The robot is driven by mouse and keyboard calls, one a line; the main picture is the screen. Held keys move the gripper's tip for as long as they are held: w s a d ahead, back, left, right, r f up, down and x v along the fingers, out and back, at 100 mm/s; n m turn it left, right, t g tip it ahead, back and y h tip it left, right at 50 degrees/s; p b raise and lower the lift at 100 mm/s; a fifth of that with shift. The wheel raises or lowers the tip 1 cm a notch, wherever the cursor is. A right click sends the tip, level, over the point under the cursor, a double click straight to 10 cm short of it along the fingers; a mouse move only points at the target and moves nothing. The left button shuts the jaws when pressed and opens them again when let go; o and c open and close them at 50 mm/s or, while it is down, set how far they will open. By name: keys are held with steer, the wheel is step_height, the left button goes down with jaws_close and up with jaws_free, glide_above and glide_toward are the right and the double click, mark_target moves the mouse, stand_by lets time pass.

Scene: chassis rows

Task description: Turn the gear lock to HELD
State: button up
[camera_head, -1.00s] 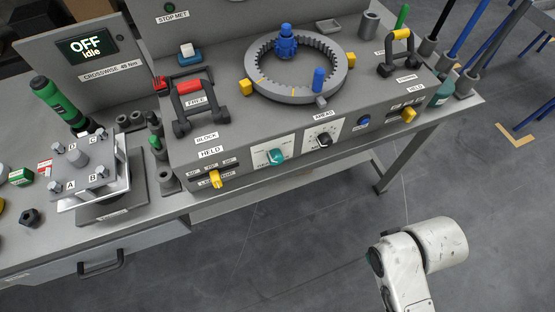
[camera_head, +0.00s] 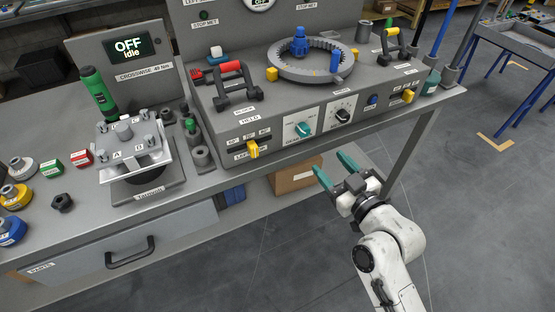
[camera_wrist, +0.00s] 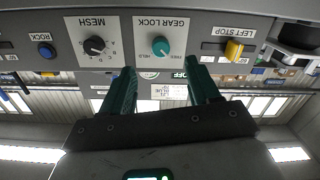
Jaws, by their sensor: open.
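The gear lock is a round teal knob (camera_head: 303,129) on a white plate on the bench unit's front panel. In the wrist view the knob (camera_wrist: 160,47) appears upside down under the GEAR LOCK label, with FREE and HELD printed at its plate's edge. I cannot tell surely which word its pointer faces. My gripper (camera_head: 335,169) has two green fingers, open and empty, in front of and below the panel. In the wrist view the gripper (camera_wrist: 160,82) points at the panel with the knob lined up between its fingertips, apart from it.
The black MESH knob (camera_head: 343,115) and blue ROCK button (camera_head: 372,101) sit to the right. The yellow left stop slider (camera_head: 253,149) is to the left. A ring gear (camera_head: 283,70) stands on top. A cardboard box (camera_head: 296,176) is below the bench. The floor in front is clear.

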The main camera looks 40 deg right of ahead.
mark_target(306, 134)
steer(key=shift+t, duration=0.3)
steer(key=x, duration=0.3)
steer(key=p+x, duration=0.1)
steer(key=x, duration=0.6)
steer(key=shift+w+r+p, duration=0.3)
steer(key=shift+w+r, duration=0.05)
steer(key=shift+r, duration=0.05)
steer(key=c, duration=1)
